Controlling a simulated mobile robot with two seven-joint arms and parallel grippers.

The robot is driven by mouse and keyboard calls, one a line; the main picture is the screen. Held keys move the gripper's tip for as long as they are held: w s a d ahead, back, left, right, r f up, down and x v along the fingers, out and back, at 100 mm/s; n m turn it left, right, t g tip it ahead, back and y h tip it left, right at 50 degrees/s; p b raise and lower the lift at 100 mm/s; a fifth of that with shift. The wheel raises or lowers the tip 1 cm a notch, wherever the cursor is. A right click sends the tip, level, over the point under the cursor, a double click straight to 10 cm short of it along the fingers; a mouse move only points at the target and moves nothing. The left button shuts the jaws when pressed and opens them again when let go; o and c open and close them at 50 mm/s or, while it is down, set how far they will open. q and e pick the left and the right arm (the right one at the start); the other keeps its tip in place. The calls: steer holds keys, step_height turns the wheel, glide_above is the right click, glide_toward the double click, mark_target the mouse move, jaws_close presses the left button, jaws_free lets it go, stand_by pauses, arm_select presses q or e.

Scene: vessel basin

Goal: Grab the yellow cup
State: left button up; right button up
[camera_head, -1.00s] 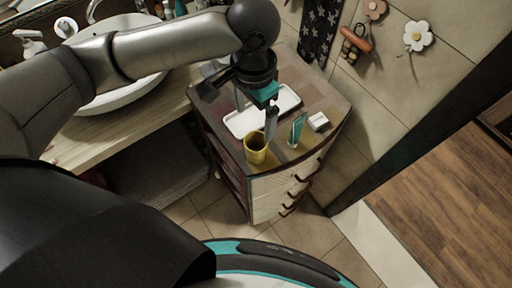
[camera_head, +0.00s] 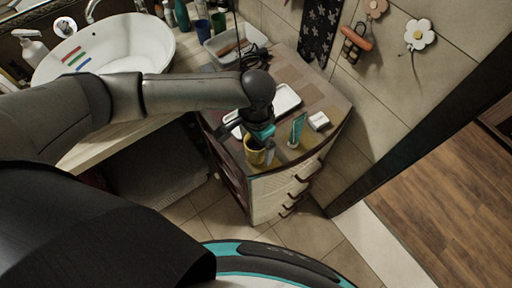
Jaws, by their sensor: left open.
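The yellow cup (camera_head: 254,156) stands upright near the front left corner of the small cabinet's top (camera_head: 328,103). My left gripper (camera_head: 262,148) is right at the cup, reaching down from above, and is open. One finger shows by the cup's right side; the other finger and its place relative to the cup's wall are hard to make out. The gripper hides part of the cup's rim. My right gripper is not in view.
A teal tube (camera_head: 298,129) stands just right of the cup, with a small white box (camera_head: 319,121) beyond it. A white tray (camera_head: 288,98) lies behind my gripper. A basin (camera_head: 140,54) is at the left.

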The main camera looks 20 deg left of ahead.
arm_select(q)
steer(key=shift+f, duration=0.6)
steer(key=c, duration=1.3)
